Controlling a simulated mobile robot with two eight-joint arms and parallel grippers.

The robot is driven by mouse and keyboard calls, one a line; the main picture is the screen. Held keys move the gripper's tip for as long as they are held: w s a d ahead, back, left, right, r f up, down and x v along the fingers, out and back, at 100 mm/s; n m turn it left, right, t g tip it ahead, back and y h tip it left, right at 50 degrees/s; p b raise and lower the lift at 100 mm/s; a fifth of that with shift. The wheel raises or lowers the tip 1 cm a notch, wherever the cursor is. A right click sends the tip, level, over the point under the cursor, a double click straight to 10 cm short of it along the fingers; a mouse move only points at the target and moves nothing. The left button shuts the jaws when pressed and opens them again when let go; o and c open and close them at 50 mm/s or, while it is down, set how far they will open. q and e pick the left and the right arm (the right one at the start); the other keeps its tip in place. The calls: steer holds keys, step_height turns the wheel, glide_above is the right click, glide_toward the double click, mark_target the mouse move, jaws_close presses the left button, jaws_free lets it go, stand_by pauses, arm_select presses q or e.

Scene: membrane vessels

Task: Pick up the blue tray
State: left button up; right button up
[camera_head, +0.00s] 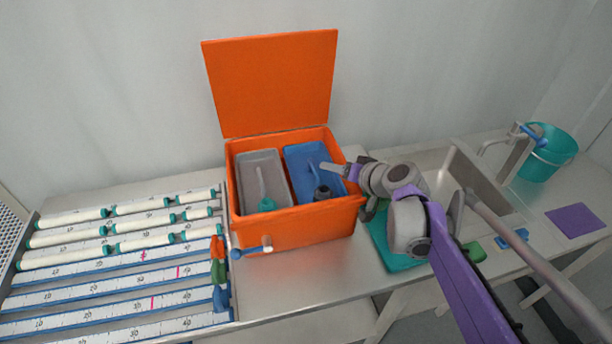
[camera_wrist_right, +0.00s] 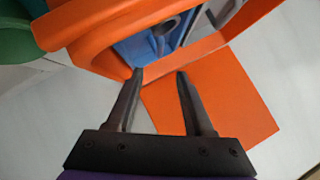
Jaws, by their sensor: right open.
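The blue tray (camera_head: 300,155) sits in the right half of an open orange box (camera_head: 290,232). A blue handled tool with a dark end (camera_head: 322,192) lies in it. In the wrist view part of the blue tray (camera_wrist_right: 130,48) shows beyond the orange wall. My right gripper (camera_head: 328,167) reaches in from the right, above the tray's right side, and hides part of it. In the wrist view its two dark fingers (camera_wrist_right: 160,76) are apart with nothing between them. I cannot tell whether a finger touches the box or tray. My left gripper is not in view.
A grey tray (camera_head: 252,160) lies beside the blue one. The raised orange lid (camera_head: 271,82) stands behind. Measuring rails with white tubes (camera_head: 125,225) fill the left. A teal mat (camera_head: 385,250), sink (camera_head: 435,165) and teal bucket (camera_head: 550,155) are to the right.

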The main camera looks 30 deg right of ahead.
steer(key=x, duration=0.6)
steer(key=f+x, duration=0.1)
steer(key=x, duration=0.2)
steer(key=shift+s+a, duration=0.15)
steer(key=shift+a, duration=0.1)
jaws_close()
stand_by(1.1)
